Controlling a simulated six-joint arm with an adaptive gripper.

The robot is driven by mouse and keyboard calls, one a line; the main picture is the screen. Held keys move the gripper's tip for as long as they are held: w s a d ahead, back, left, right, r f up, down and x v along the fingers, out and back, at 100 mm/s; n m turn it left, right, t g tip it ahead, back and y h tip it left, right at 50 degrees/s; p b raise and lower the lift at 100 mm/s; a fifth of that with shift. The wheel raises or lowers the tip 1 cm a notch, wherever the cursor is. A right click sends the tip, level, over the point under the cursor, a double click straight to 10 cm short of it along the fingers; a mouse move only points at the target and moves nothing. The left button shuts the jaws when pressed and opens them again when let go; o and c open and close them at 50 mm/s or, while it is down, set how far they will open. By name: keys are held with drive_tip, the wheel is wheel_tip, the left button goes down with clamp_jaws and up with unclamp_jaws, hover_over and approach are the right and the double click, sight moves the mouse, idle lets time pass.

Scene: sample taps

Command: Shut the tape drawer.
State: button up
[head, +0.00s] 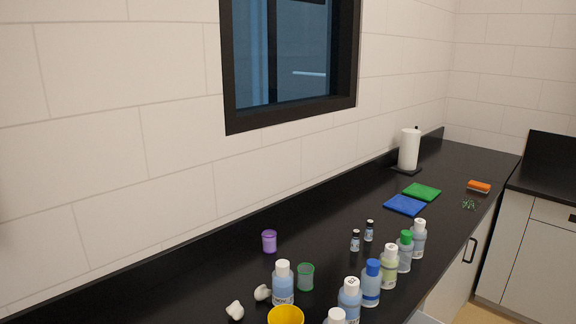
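No drawer is marked as the tape drawer, and I cannot tell which one it is. A pale edge (424,318) juts out past the counter's front at the bottom of the head view; it may be part of an open drawer, but most of it is cut off. A drawer front (553,214) in the right-hand cabinet sits flush and looks shut. No tape shows. My gripper is not in view.
The black counter (340,250) carries several capped bottles (371,283), a yellow cup (286,315), a purple cup (269,241) and a green cup (306,276). Blue (405,205) and green cloths (422,192) lie farther back. A cabinet door handle (471,250) sticks out in front.

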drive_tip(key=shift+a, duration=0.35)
